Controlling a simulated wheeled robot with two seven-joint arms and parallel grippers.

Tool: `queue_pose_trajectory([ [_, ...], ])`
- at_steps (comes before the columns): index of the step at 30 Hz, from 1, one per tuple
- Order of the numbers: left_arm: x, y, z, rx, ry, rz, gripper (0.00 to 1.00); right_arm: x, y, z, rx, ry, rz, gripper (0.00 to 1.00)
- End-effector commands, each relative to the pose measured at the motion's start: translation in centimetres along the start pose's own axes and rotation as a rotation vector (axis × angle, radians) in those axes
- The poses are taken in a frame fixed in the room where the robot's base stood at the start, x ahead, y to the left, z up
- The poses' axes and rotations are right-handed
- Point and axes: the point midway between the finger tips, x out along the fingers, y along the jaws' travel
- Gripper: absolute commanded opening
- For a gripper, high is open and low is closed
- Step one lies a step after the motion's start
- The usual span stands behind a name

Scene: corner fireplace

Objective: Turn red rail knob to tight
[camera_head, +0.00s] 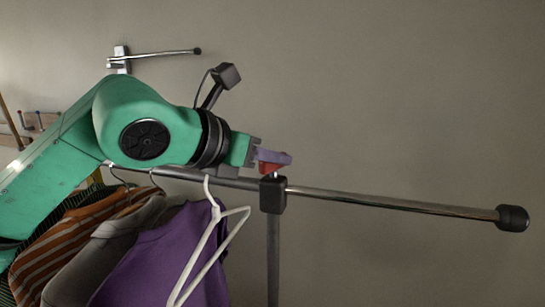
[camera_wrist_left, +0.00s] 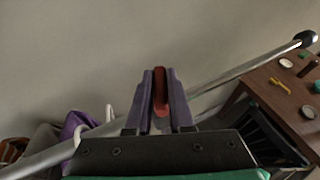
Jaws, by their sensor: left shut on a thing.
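The red rail knob (camera_wrist_left: 160,92) sits between the purple-grey fingers of my left gripper (camera_wrist_left: 160,100) in the left wrist view. In the head view the knob (camera_head: 268,167) shows as a small red part under the fingers of my left gripper (camera_head: 274,158), just above the black joint block (camera_head: 273,193) of the clothes rail (camera_head: 390,204). My left gripper is shut on the knob, a finger on each side. The knob's lower part and any marking on it are hidden. My right gripper is not in either view.
A white hanger (camera_head: 212,240) and several garments, including a purple one (camera_head: 165,260), hang below my left arm. A wall bar (camera_head: 160,53) is behind. In the left wrist view a wooden table (camera_wrist_left: 285,95) with small items stands at right.

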Motion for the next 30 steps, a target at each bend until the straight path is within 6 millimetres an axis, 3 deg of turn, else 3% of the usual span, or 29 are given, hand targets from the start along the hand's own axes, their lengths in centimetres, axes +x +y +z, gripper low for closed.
queue_pose_trajectory([
  [30,0.0,-0.1,0.2,0.341,-0.004,-0.834,0.0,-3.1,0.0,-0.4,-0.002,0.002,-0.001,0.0],
])
